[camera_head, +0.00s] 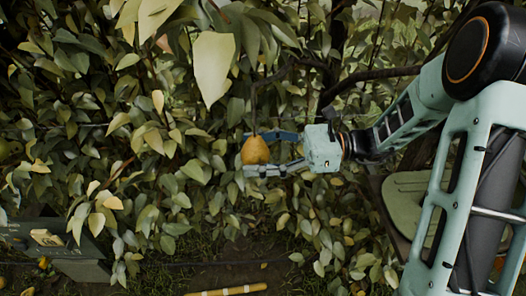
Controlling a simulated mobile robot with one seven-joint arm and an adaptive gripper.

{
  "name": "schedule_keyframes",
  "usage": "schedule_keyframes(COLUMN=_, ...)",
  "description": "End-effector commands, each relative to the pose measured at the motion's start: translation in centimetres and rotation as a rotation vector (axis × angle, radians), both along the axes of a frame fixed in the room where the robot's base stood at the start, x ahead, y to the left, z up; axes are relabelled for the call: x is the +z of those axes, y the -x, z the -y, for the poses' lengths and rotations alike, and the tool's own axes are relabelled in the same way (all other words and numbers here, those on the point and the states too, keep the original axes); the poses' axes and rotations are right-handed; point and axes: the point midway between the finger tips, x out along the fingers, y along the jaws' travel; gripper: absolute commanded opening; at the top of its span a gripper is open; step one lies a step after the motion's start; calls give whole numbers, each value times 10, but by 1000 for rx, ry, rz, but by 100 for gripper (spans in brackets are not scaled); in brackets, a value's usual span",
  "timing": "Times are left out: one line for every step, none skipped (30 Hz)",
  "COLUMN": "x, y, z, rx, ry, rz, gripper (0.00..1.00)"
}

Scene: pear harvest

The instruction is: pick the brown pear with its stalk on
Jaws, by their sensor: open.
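The brown pear (255,151) hangs from a thin, dark stalk or twig that rises above it among the leaves. It looks golden brown and hangs upright. My gripper (257,153) reaches in from the right. Its two fingers are apart, one behind the pear's upper part and one along its lower front side. The pear is between the fingers. I cannot tell whether either finger touches it.
Dense leaves fill the left and the back. Dark branches (372,74) cross above my gripper. A dark crate (80,268) stands at the lower left. A yellow stick (227,291) lies on the ground. A green padded seat-like thing (407,200) is at the right.

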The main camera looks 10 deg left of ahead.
Motion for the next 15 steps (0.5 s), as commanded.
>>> schedule_keyframes(x=0, y=0, z=0, rx=0, ry=0, rz=0, gripper=65)
schedule_keyframes(x=0, y=0, z=0, rx=0, ry=0, rz=0, gripper=65)
schedule_keyframes(x=0, y=0, z=0, rx=0, ry=0, rz=0, gripper=65)
schedule_keyframes(x=0, y=0, z=0, rx=0, ry=0, rz=0, gripper=65)
schedule_keyframes(x=0, y=0, z=0, rx=0, ry=0, rz=0, gripper=64)
schedule_keyframes(x=0, y=0, z=0, rx=0, ry=0, rz=0, gripper=60)
schedule_keyframes(x=0, y=0, z=0, rx=1, ry=0, rz=0, gripper=56)
schedule_keyframes(x=0, y=0, z=0, rx=1, ry=0, rz=0, gripper=53)
schedule_keyframes(x=0, y=0, z=0, rx=1, ry=0, rz=0, gripper=49)
schedule_keyframes(x=0, y=0, z=0, rx=1, ry=0, rz=0, gripper=45)
schedule_keyframes(x=0, y=0, z=0, rx=1, ry=0, rz=0, gripper=42)
schedule_keyframes(x=0, y=0, z=0, rx=1, ry=0, rz=0, gripper=38)
schedule_keyframes(x=0, y=0, z=0, rx=1, ry=0, rz=0, gripper=34)
schedule_keyframes(x=0, y=0, z=0, rx=1, ry=0, rz=0, gripper=31)
schedule_keyframes(x=0, y=0, z=0, rx=1, ry=0, rz=0, gripper=26)
